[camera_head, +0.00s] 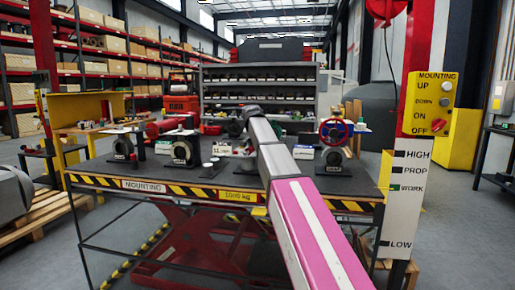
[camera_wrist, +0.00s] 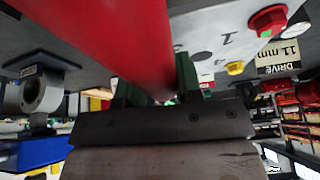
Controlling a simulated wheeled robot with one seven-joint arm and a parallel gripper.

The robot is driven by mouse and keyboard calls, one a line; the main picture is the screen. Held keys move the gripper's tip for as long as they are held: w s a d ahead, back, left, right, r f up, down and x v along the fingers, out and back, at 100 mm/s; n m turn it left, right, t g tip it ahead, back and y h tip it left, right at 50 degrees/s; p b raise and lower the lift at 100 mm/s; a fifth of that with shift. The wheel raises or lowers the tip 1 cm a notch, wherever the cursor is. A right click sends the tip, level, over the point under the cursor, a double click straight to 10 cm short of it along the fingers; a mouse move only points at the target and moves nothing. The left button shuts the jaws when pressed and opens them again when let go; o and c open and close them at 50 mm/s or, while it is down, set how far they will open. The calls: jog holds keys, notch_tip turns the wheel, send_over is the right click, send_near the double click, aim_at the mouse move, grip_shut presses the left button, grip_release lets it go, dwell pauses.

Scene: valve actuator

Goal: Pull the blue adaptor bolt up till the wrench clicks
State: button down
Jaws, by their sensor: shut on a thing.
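In the wrist view, my gripper (camera_wrist: 155,82) has its green-tipped fingers on either side of a thick red bar (camera_wrist: 120,38) and is shut on it. The bar looks like the wrench handle; it runs up to the top left edge, and its far end is out of view. A red hex bolt head (camera_wrist: 268,19) and a smaller yellow one (camera_wrist: 236,68) sit on a grey plate beside a "DRIVE 11 mm" label (camera_wrist: 283,50). I cannot make out a blue adaptor bolt. In the head view, my own arm hides my gripper over the workbench.
The workbench (camera_head: 150,185) has a striped front edge and holds several valves, one with a red and blue handwheel (camera_head: 335,131). A post with a yellow control box (camera_head: 431,103) stands at right. A blue box (camera_wrist: 35,152) shows low left in the wrist view.

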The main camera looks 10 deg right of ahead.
jog(key=shift+w+a+m, duration=0.4)
jog(key=shift+a+m, duration=0.2)
jog(key=shift+m, duration=0.1)
jog(key=shift+a, duration=0.1)
jog(key=shift+w+a+h, duration=0.15)
jog(key=shift+h, duration=0.15)
jog(key=shift+r, duration=0.2)
jog(key=shift+w+r, duration=0.1)
jog(key=shift+r, duration=2.25)
